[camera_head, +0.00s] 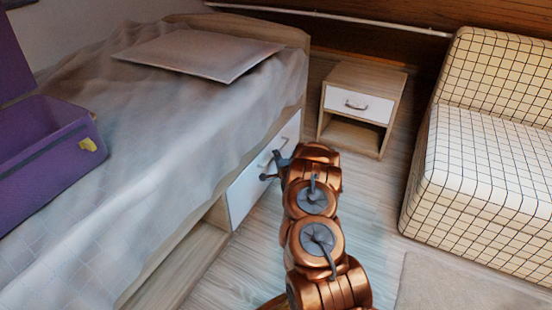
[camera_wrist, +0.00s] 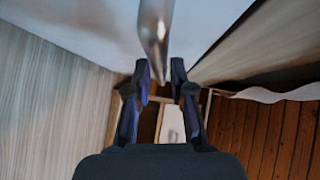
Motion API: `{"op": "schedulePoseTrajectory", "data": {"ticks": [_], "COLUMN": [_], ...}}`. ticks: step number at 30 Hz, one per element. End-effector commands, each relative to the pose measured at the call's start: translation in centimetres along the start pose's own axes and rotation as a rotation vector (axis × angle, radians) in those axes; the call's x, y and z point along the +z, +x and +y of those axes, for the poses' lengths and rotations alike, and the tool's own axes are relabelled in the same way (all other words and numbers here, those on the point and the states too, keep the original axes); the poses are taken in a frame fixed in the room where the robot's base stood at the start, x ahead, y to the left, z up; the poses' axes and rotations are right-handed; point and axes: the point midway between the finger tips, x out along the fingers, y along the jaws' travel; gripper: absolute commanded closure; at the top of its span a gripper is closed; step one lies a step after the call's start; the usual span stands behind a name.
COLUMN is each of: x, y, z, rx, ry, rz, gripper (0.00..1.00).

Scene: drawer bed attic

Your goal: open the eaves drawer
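The white drawer front (camera_head: 248,190) is set in the side of the wooden bed and looks flush with it. Its metal bar handle (camera_head: 266,161) shows just beyond my gripper (camera_head: 272,170). In the wrist view the handle (camera_wrist: 155,28) comes down from the top, large and close, its lower end near the gap between my fingertips. My gripper (camera_wrist: 160,68) is open, one finger to each side of the handle's line. I cannot tell whether either finger touches the handle. My arm hides part of the drawer's surroundings in the head view.
A nightstand (camera_head: 323,118) with its own small white drawer (camera_head: 358,105) stands beyond my gripper. A checked armchair (camera_head: 478,165) is at right. A purple case (camera_head: 40,150) lies on the bed. Wooden floor (camera_head: 375,190) is clear between bed and armchair, with a grey rug (camera_head: 450,288) in front.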

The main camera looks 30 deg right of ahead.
Motion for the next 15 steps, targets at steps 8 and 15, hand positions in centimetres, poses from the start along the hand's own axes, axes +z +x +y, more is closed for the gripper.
{"op": "schedulePoseTrajectory", "data": {"ticks": [8, 15], "x": [-0.1, -0.2], "y": [1.6, 1.8], "z": [0.1, 0.0], "rx": [0.0, 0.001], "ry": [0.0, 0.001], "rz": [0.001, 0.002], "gripper": [0.77, 0.77]}}
